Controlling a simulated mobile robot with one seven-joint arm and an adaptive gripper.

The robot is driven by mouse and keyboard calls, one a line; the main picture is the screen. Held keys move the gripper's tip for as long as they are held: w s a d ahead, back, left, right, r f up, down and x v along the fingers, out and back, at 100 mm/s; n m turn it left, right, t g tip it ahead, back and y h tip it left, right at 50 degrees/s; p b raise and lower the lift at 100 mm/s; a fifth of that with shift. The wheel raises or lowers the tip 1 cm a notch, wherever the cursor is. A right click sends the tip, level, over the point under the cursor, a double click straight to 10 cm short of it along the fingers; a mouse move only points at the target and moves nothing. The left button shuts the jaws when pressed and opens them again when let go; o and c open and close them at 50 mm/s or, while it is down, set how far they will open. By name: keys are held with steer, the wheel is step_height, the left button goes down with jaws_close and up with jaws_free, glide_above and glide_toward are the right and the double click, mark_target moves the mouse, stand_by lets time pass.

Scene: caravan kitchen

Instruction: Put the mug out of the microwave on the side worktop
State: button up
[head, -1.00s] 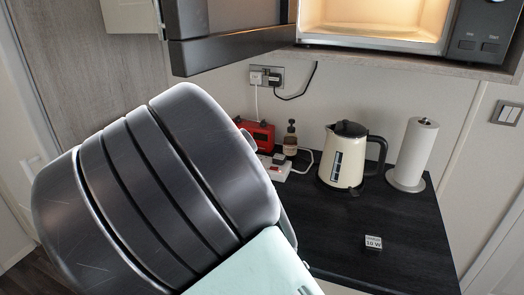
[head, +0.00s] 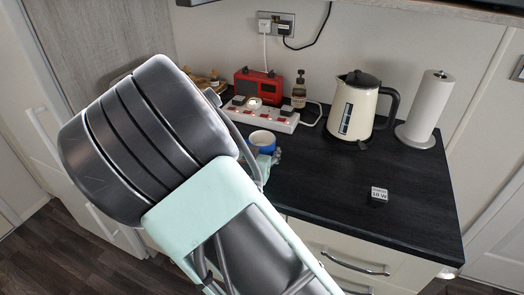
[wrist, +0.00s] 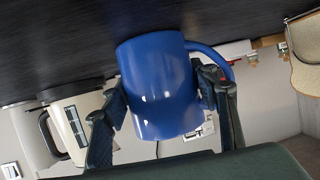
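The blue mug (head: 262,138) with a pale inside shows beyond my arm in the head view, at the left part of the black side worktop (head: 330,185). In the wrist view the mug (wrist: 158,85) fills the middle, its handle to the right. My gripper (wrist: 162,92) has one finger against each side of the mug, the right one by the handle, and looks shut on it. In the head view my arm hides most of the gripper. The mug's base is close to the worktop; I cannot tell whether it touches. The microwave's inside is out of view.
A white power strip (head: 262,117), a red radio (head: 259,86) and a small bottle (head: 299,90) stand behind the mug. A cream kettle (head: 352,108) and a paper roll (head: 427,105) stand at the back right. A small cube (head: 379,195) lies at the right. The front middle is clear.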

steer(key=o, duration=0.4)
steer(key=shift+s+r, duration=0.1)
steer(key=shift+r, duration=0.1)
steer(key=p+v, duration=0.2)
steer(key=v, duration=0.9)
steer(key=shift+s+p, duration=0.3)
steer(key=shift+s, duration=0.05)
